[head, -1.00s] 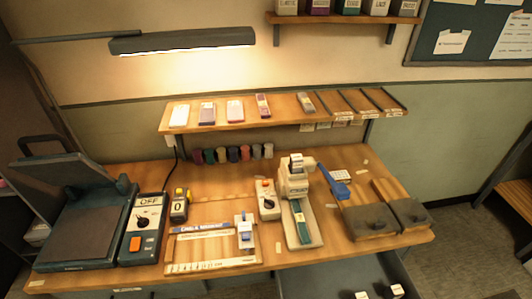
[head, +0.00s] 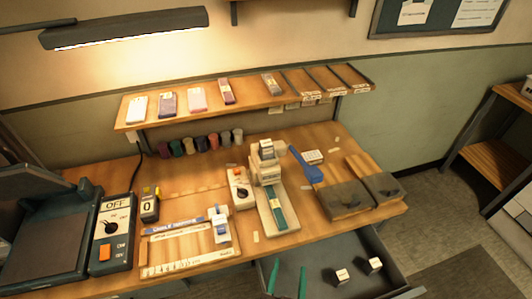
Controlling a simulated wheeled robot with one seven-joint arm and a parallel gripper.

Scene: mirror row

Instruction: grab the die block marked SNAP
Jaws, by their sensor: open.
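Two small dark die blocks with white labelled faces lie in the open drawer (head: 330,252) below the bench, one nearer the middle (head: 342,276) and one to its right (head: 375,265). Their lettering is too small to read, so I cannot tell which is marked SNAP. Another block with a white label (head: 266,149) sits at the top of the cream press. My gripper (head: 287,281) shows as two green fingers at the bottom edge, apart with nothing between them. It is over the drawer's left part, left of both blocks.
The cream press (head: 265,180) with a blue handle (head: 308,165) stands mid-bench. Dark slabs (head: 350,198) lie on its right. A switch box (head: 112,235) and a ruled board (head: 185,250) are on the left. A shelf (head: 250,100) runs behind. The floor on the right is open.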

